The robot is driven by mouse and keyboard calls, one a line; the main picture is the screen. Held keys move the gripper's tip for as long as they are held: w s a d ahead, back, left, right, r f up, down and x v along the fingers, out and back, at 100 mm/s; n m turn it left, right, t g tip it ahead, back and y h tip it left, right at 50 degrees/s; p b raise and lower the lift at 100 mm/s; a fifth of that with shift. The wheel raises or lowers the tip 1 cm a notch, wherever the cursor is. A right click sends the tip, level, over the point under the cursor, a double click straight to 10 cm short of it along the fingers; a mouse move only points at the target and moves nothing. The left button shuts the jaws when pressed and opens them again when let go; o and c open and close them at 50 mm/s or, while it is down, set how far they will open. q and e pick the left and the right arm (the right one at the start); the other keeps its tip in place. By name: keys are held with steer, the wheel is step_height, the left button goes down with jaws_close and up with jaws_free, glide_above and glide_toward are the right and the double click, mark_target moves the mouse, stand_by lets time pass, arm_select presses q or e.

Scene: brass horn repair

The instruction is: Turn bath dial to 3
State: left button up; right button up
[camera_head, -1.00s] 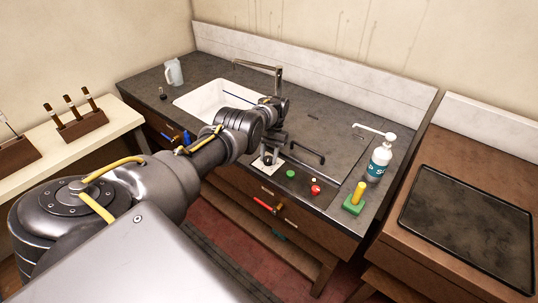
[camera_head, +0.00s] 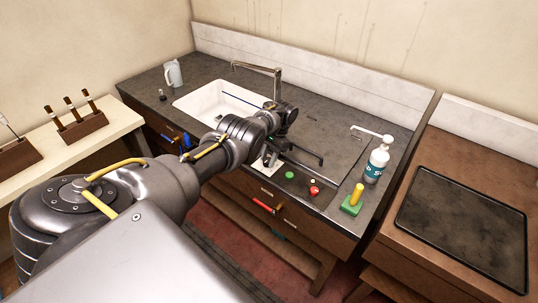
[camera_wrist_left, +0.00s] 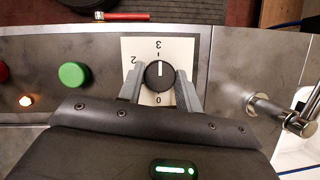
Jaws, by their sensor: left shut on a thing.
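The bath dial (camera_wrist_left: 159,75) is a round black knob on a white plate (camera_wrist_left: 187,50) marked 3, 2 and 0. In the left wrist view its short white pointer mark aims up at the 3, which is printed upside down there. My left gripper (camera_wrist_left: 159,88) has one grey finger on each side of the knob and is shut on it. In the head view the left gripper (camera_head: 268,157) is over the plate (camera_head: 266,167) on the counter front, and the knob is hidden. My right gripper is not in view.
A green button (camera_head: 290,176) and a red button (camera_head: 314,190) sit right of the plate. A black handle (camera_head: 305,156) is close behind.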

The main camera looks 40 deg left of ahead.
arm_select(q)
steer(key=o, duration=1)
